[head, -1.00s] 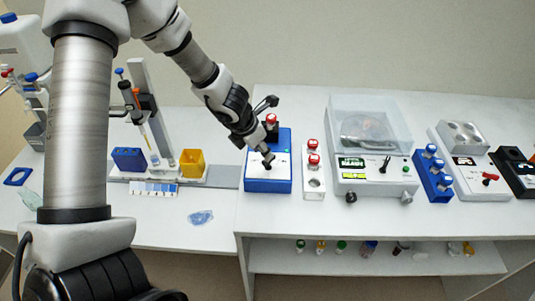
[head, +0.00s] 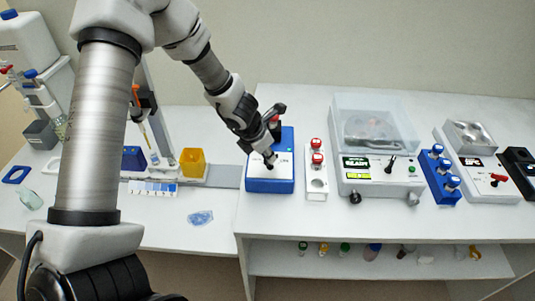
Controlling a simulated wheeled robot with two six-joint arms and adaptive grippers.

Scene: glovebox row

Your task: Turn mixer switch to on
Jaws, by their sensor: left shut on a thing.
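The mixer (head: 270,184) is a blue box with a white top panel, standing at the left end of the right bench. A red-capped vial stands in its back part, partly hidden by my gripper. A small dark switch lever shows on its top panel. My left gripper (head: 272,160) reaches down from the upper left onto the mixer's top, shut on the switch lever, with its fingers covering most of it. My right gripper is not in view.
A white rack (head: 316,180) with red-capped vials stands just right of the mixer. Beyond it are a clear-lidded centrifuge (head: 375,165), a blue vial rack (head: 438,175) and a hot-plate-like unit (head: 470,140). A yellow box (head: 193,162) stands left on the lower bench.

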